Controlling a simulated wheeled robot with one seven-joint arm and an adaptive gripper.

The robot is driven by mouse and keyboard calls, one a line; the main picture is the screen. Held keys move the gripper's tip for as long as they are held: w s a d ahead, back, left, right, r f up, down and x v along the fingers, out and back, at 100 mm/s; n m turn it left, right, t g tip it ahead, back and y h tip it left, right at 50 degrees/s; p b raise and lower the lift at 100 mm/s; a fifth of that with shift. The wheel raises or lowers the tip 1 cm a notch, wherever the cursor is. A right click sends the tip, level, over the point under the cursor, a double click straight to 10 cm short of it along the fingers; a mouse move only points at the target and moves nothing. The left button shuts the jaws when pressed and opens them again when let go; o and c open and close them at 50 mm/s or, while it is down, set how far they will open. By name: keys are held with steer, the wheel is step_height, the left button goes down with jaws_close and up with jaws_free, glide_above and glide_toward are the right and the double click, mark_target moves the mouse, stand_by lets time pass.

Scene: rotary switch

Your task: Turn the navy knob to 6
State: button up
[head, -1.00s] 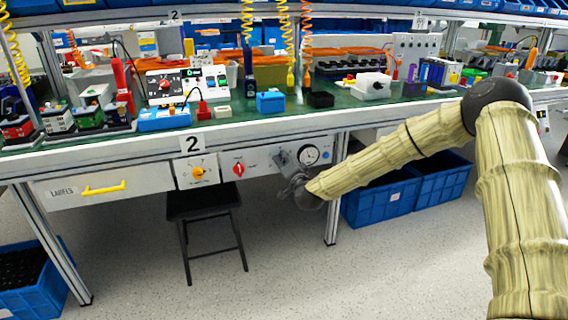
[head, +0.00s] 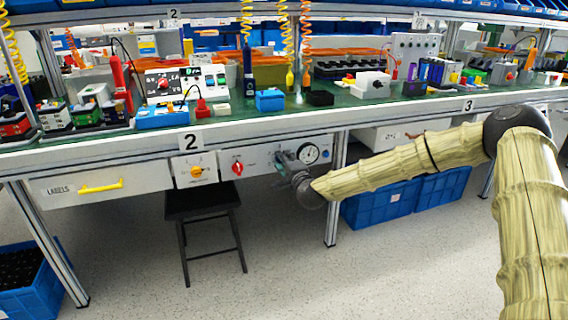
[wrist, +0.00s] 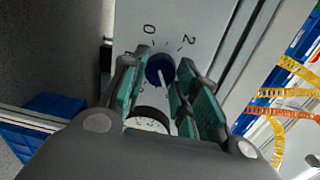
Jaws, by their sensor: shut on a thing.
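The navy knob (wrist: 159,68) sits on a pale panel (wrist: 185,15) in the wrist view. Printed marks 0 and 2 show beyond it; the 6 is not visible. A white pointer line on the knob runs toward the lower right of the picture, away from the 0. My gripper (wrist: 158,78) has its teal fingers on either side of the knob and is shut on it. In the head view my gripper (head: 283,160) is at the panel under the bench edge, left of a round gauge, and hides the knob.
The white gauge (head: 309,153) is close beside my gripper; it also shows between the fingers in the wrist view (wrist: 148,120). A red knob (head: 238,168) and a yellow knob (head: 197,171) are further left. Blue crates (head: 383,208) stand under the bench, and a black stool (head: 205,200) is left.

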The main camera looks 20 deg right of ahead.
steer(key=shift+d, duration=0.1)
steer(key=o, duration=0.9)
steer(key=shift+d, duration=0.1)
steer(key=shift+o, duration=0.6)
steer(key=shift+a, duration=0.2)
steer(key=s, duration=1.2)
steer(key=shift+d+r, duration=0.3)
steer(key=shift+d, duration=0.1)
